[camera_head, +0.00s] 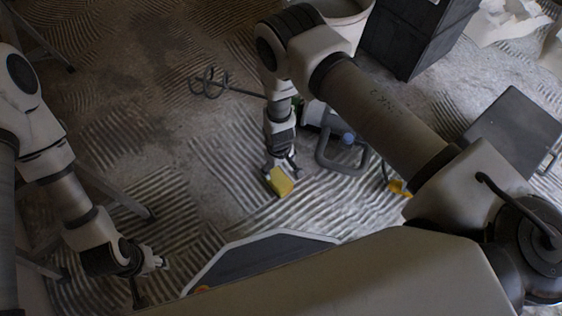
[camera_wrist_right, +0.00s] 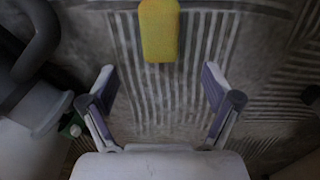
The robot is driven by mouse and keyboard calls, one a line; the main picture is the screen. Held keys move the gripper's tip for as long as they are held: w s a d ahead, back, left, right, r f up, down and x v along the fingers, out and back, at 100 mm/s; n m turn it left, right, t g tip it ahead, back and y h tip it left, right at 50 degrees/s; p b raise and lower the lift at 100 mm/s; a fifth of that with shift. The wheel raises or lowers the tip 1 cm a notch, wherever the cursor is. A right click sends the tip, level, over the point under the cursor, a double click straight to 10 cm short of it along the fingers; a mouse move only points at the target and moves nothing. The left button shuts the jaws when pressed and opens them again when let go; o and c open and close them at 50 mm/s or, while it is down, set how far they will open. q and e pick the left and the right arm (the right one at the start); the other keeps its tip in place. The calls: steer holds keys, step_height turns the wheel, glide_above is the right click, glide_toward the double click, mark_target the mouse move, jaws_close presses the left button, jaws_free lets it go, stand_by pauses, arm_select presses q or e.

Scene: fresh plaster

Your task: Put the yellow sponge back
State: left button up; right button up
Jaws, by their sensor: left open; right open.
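The yellow sponge (camera_head: 280,183) is near the middle of the head view, over the ridged floor. It also shows at the top of the right wrist view (camera_wrist_right: 160,30), beyond the fingertips and between their lines. My right gripper (camera_head: 281,168) is just above and beside the sponge in the head view. In the right wrist view (camera_wrist_right: 160,85) its two fingers are spread wide with nothing between them. My left gripper (camera_head: 150,265) is at the lower left, open and far from the sponge. I cannot tell whether the sponge rests on the floor.
A grey tubular handle (camera_head: 345,158) stands right of the right gripper. A wire whisk-like tool (camera_head: 212,84) lies at upper left. A dark box (camera_head: 415,35) stands at the back, and a dark flat panel (camera_head: 513,128) at right. A yellow object (camera_head: 399,187) is partly hidden by my arm.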

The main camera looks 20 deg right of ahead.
steer(key=shift+r, duration=0.15)
steer(key=s+d+r+m, duration=0.2)
steer(key=s+d+r, duration=0.3)
steer(key=s, duration=0.5)
steer(key=s+d+r+m, duration=0.2)
steer(key=s+d+r, duration=0.3)
steer(key=s, duration=0.5)
steer(key=shift+s+d+r, duration=0.35)
steer(key=shift+d, duration=0.45)
